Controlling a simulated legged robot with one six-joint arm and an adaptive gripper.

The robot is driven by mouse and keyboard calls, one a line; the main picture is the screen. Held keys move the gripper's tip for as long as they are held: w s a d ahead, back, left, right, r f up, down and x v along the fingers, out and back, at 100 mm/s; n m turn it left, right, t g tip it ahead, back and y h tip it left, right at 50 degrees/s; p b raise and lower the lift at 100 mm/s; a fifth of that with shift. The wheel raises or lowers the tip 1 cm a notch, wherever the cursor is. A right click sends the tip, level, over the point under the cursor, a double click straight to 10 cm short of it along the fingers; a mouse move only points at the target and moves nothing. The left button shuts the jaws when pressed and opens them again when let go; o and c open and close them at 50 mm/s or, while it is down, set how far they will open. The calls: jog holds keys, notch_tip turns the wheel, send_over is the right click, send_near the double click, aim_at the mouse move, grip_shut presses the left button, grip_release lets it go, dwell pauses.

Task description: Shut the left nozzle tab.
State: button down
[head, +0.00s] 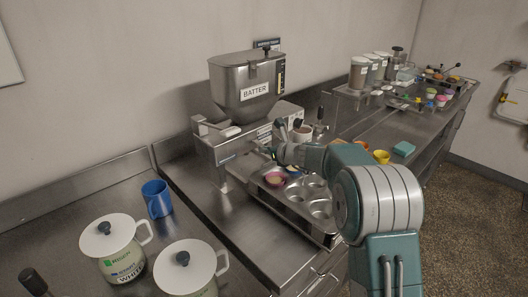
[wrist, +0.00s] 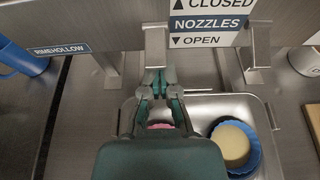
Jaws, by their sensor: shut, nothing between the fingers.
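The batter depositor (head: 219,149) stands against the wall with its hopper marked BATTER (head: 240,104). In the wrist view its front carries a NOZZLES sign (wrist: 207,24), with CLOSED and an up arrow above, OPEN and a down arrow below. The left nozzle tab (wrist: 155,43) is a metal strip left of the sign; its lower end is hidden behind my fingers. The right nozzle tab (wrist: 260,52) is right of the sign. My gripper (wrist: 158,76) is shut and empty, its tips at the left tab's lower part; contact cannot be told.
A muffin tray (head: 292,212) lies under the depositor. A blue cup (wrist: 253,165) with pale batter sits in it, and a pink cup (wrist: 160,126) is partly behind my gripper. A blue mug (head: 157,199) and white-lidded jugs (head: 113,238) stand at left.

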aim_at(258, 141)
jog(key=shift+r+g+h, duration=0.3)
jog(key=shift+g+h, duration=0.1)
jog(key=shift+r, duration=0.45)
jog(key=shift+r, duration=0.7)
jog(key=shift+r, duration=0.15)
